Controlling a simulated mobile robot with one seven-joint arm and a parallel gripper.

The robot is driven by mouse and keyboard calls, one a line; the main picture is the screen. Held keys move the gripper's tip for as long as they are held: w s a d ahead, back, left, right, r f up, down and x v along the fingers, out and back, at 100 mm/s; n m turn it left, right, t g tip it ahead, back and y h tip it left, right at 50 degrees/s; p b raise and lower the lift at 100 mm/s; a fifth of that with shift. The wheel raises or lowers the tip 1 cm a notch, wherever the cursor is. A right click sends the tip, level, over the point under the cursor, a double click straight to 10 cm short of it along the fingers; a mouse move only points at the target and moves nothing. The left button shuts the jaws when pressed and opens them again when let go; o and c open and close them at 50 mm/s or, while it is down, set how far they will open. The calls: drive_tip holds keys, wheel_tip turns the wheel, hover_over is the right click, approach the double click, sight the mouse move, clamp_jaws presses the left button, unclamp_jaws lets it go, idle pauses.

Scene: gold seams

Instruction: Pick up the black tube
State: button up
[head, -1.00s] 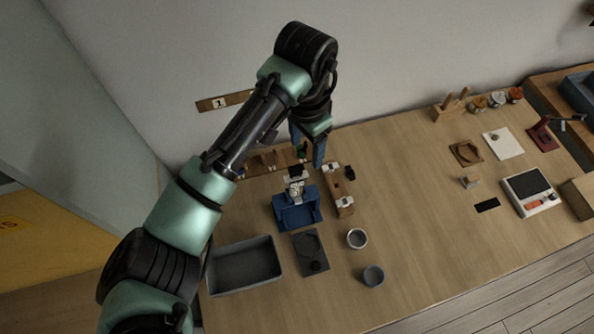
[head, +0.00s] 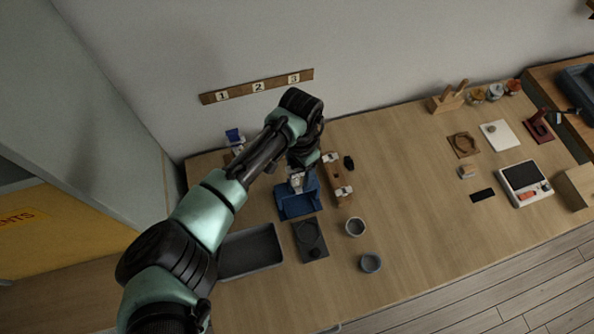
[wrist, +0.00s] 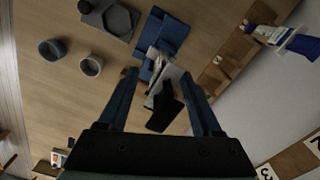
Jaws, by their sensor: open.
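My gripper (wrist: 159,76) is open over the blue stand (wrist: 172,38), its two fingers spread. A dark black piece (wrist: 165,110), which looks like the black tube, shows between the fingers, beside a pale silvery-white piece at the stand. I cannot tell how the two join, and the fingers do not visibly grip either. In the head view my gripper (head: 297,172) is low over the back of the blue stand (head: 298,206) and hides much of this spot. Another small black object (head: 348,162) stands right of the wooden block (head: 336,182); which black thing is the tube is unclear.
A grey tray (head: 250,252), a dark plate (head: 310,240) and two small cups (head: 355,227) (head: 371,263) are nearer the front.

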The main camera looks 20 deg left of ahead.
drive_tip(key=shift+f, duration=0.7)
drive_tip(key=shift+c, duration=0.3)
clamp_jaws()
